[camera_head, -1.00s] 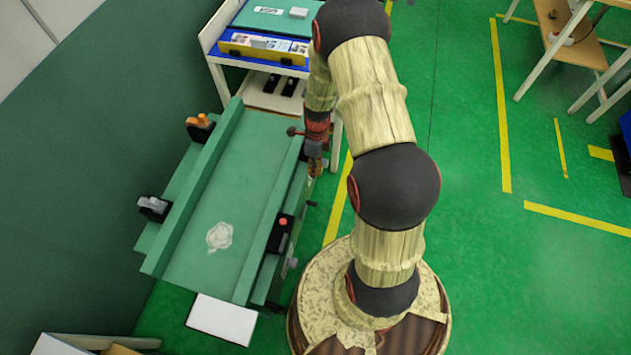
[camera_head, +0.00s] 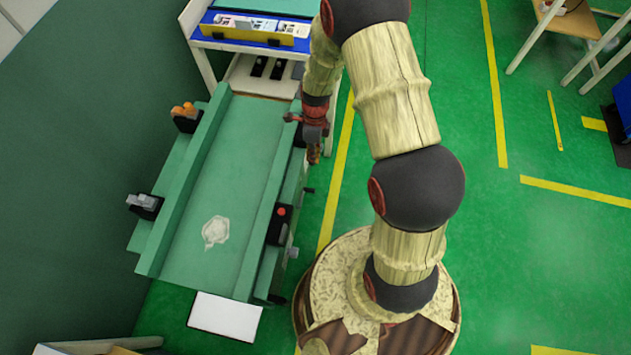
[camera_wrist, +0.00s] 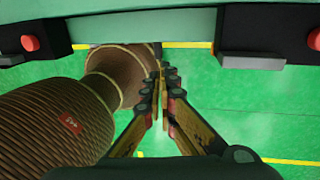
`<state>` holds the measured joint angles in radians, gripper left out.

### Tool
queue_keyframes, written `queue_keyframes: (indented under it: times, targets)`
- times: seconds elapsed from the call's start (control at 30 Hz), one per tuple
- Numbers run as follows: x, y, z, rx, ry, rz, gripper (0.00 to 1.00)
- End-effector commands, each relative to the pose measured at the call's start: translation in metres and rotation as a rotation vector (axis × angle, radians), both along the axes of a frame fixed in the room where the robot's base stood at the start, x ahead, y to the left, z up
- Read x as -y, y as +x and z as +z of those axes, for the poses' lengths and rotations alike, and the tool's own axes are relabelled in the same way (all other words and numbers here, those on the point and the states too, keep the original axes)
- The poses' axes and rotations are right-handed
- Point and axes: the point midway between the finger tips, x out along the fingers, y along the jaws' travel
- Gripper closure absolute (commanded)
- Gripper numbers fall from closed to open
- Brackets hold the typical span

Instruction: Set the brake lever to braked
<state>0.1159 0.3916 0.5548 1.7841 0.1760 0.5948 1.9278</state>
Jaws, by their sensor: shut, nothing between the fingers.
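A green bench-like conveyor (camera_head: 245,150) runs along the left of the head view. A small dark handle (camera_head: 307,190) sticks out from its right side; I cannot tell whether it is the brake lever or how it is set. A grey piece (camera_head: 292,252) sits lower on the same side. My gripper (camera_head: 314,157) hangs beside the conveyor's right edge, above that handle in the picture and apart from it. In the wrist view my gripper (camera_wrist: 163,88) points over green floor, its fingers together and empty. No lever is clear between or beside the fingers there.
Black blocks with red buttons (camera_head: 282,211) line the conveyor's right side; the wrist view shows one red button (camera_wrist: 313,38) at the upper right. Two clamps (camera_head: 186,112) (camera_head: 146,202) stand on the left side. A white table (camera_head: 207,62) adjoins the far end.

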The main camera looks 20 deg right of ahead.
Motion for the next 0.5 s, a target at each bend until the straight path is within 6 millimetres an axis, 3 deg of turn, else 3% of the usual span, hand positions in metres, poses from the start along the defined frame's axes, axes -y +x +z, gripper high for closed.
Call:
queue_keyframes:
  times: [0.27,0.5]
  targets:
    - [-0.001,-0.002,-0.01,-0.002,0.0,0.0,1.0]
    - [-0.005,-0.009,-0.051,-0.004,0.0,0.0,1.0]
